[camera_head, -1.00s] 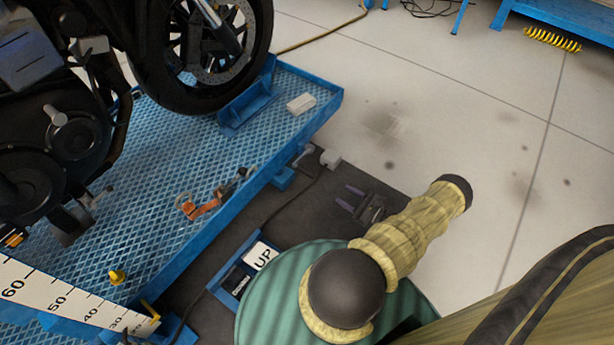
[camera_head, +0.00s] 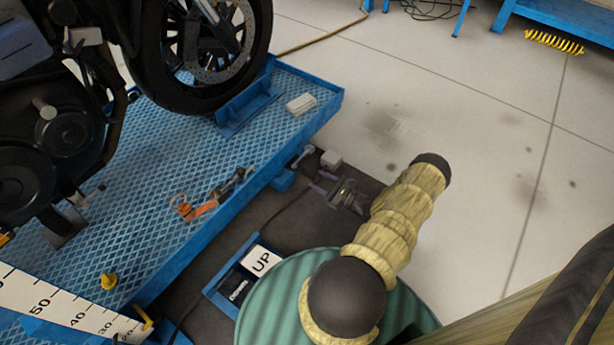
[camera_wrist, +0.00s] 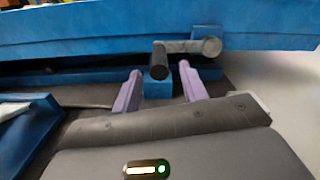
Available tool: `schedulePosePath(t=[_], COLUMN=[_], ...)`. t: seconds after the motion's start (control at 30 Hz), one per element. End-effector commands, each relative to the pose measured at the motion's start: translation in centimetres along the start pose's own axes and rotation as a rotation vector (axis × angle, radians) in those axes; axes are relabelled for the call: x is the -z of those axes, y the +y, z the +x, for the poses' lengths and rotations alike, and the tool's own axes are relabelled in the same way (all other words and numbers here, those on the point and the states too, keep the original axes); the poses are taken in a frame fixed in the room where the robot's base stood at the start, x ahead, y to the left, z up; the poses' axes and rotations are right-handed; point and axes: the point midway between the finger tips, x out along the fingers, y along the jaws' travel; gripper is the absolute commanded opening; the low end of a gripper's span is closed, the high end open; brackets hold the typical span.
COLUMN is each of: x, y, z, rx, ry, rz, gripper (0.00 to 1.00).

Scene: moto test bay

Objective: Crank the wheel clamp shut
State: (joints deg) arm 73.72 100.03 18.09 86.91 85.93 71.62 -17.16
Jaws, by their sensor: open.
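The blue wheel clamp (camera_head: 245,108) stands on the lift platform against the motorcycle's front wheel (camera_head: 205,60). The gap between its jaws and the tyre is not clear. A grey crank (camera_head: 302,155) sits at the platform's side edge. In the wrist view its arm (camera_wrist: 188,47) runs sideways from a round end on the right to a dark handle (camera_wrist: 160,62) on the left. My gripper (camera_head: 322,181) is open, with purple fingers, close to the crank. In the wrist view my gripper (camera_wrist: 159,69) has its fingertips on either side of the handle in the picture; no contact shows.
The blue platform (camera_head: 160,160) bears an orange strap (camera_head: 195,208) and a pale block (camera_head: 301,104). A control box marked UP (camera_head: 262,261) stands near my arm. The floor to the right is clear.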

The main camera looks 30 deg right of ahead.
Motion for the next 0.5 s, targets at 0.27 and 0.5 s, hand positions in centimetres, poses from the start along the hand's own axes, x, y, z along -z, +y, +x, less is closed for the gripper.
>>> schedulePosePath(t=[0.27, 0.5], x=[0.3, 0.0], y=[0.1, 0.0], z=[4.7, 6.1], rx=[-0.003, -0.001], ry=[-0.001, -0.001], rz=[-0.001, 0.000], gripper=[0.43, 0.43])
